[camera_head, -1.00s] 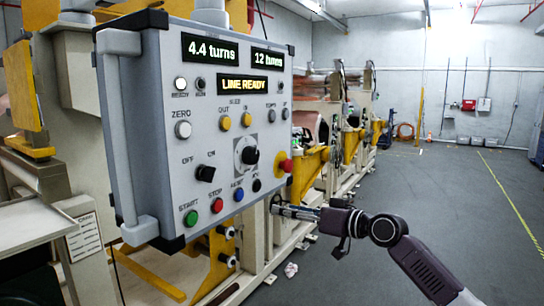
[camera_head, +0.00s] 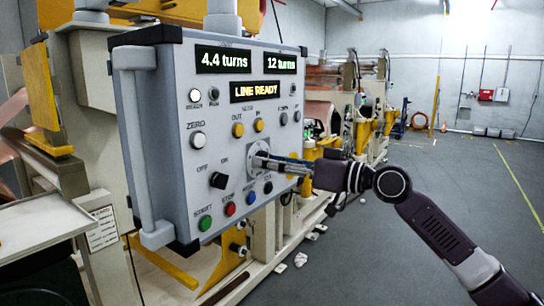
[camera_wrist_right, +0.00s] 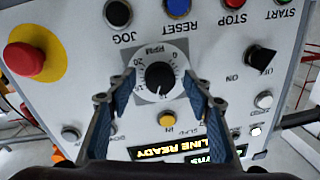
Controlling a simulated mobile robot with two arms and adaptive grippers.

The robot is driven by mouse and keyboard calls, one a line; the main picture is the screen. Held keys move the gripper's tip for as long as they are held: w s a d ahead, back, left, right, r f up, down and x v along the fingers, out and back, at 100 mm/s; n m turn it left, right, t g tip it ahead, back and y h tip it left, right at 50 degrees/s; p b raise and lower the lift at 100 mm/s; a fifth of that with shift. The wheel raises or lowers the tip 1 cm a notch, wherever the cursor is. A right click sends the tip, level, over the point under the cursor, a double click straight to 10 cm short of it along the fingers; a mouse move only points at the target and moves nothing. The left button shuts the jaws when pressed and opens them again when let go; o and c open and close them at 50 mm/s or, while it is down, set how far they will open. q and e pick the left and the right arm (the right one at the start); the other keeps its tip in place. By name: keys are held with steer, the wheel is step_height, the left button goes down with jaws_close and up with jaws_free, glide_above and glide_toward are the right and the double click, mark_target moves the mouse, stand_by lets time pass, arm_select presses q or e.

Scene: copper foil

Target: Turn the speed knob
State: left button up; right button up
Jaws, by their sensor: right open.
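The grey control panel (camera_head: 180,110) hangs at the left of the head view, its displays reading "4.4 turns", "12 turns" and "LINE READY". The black speed knob (camera_wrist_right: 160,77) sits on a pale RPM dial plate in the right wrist view. In the head view my right gripper hides the knob, and only part of the dial plate (camera_head: 258,148) shows. My right gripper (camera_head: 268,161) is at the dial. In the right wrist view its open fingers (camera_wrist_right: 158,92) stand on either side of the knob, with gaps between. My left gripper is not in view.
A red emergency stop button (camera_wrist_right: 25,60) on a yellow base is beside the dial. Several coloured buttons and a black OFF/ON switch (camera_head: 218,180) surround it. Open grey floor (camera_head: 420,240) lies to the right.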

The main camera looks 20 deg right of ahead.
steer(key=shift+w, duration=0.1)
steer(key=shift+c, duration=0.2)
steer(key=c, duration=1.1)
steer(key=n+b, duration=0.3)
steer(key=n, duration=0.5)
steer(key=n+h+b, duration=0.1)
steer(key=n+b, duration=0.2)
steer(key=n, duration=0.6)
steer(key=shift+r, duration=0.2)
